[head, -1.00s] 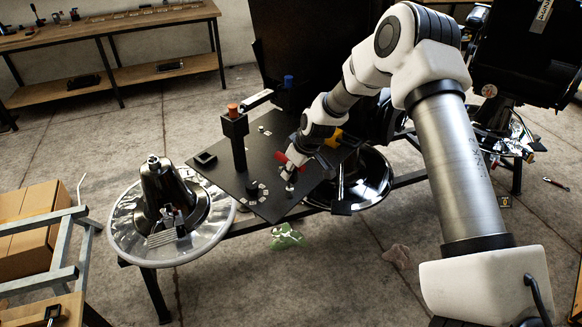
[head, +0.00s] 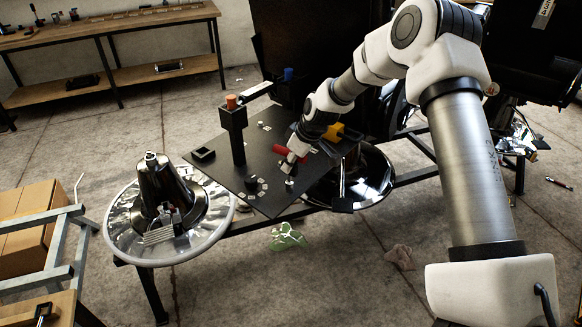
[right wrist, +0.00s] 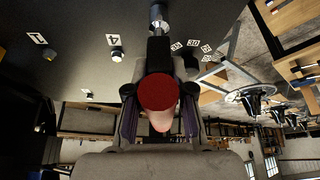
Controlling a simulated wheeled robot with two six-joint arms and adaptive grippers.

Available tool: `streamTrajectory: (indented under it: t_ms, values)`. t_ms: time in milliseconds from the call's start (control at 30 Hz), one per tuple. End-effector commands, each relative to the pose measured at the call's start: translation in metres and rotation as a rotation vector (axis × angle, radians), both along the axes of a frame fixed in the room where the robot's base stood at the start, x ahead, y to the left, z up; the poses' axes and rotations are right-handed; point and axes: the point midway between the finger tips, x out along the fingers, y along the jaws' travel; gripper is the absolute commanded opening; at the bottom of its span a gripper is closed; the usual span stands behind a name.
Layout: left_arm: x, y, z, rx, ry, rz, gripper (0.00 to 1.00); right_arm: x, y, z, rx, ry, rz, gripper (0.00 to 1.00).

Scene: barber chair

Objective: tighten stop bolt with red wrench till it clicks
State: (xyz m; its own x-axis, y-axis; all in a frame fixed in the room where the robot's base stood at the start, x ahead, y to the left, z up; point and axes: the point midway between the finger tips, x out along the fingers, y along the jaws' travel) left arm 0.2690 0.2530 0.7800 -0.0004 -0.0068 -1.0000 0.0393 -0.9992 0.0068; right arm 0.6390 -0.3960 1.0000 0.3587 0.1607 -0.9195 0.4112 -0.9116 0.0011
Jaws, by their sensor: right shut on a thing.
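My right gripper (head: 291,163) is above the near right part of a black panel (head: 222,160). It is shut on the red wrench (head: 287,149), whose red part shows at the fingers. In the right wrist view the wrench's round red end (right wrist: 159,92) sits between the fingers, and a dark shaft runs from it toward a silver bolt-like part (right wrist: 157,15). In the head view a small silver part (head: 289,183) stands on the panel just below the gripper. Whether the wrench is seated on it I cannot tell. My left gripper is not in view.
A dark post with an orange cap (head: 232,103) stands on the panel, with a dial (head: 255,185) ringed by white labels near it. A blue-capped part (head: 288,74) is behind. A chrome round base (head: 165,225) stands at left. Green and brown cloths (head: 287,238) lie on the floor.

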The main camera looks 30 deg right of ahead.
Motion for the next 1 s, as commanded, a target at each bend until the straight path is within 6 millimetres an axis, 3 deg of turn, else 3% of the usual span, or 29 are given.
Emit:
streamTrajectory:
  t_ms: [700, 1000]
  values:
    - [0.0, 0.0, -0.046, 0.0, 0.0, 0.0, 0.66, 0.001, -0.001, -0.002, 0.0, -0.002, 0.205, 0.0]
    - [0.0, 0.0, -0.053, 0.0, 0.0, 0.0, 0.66, 0.001, -0.001, -0.001, 0.0, -0.002, 0.279, 0.0]
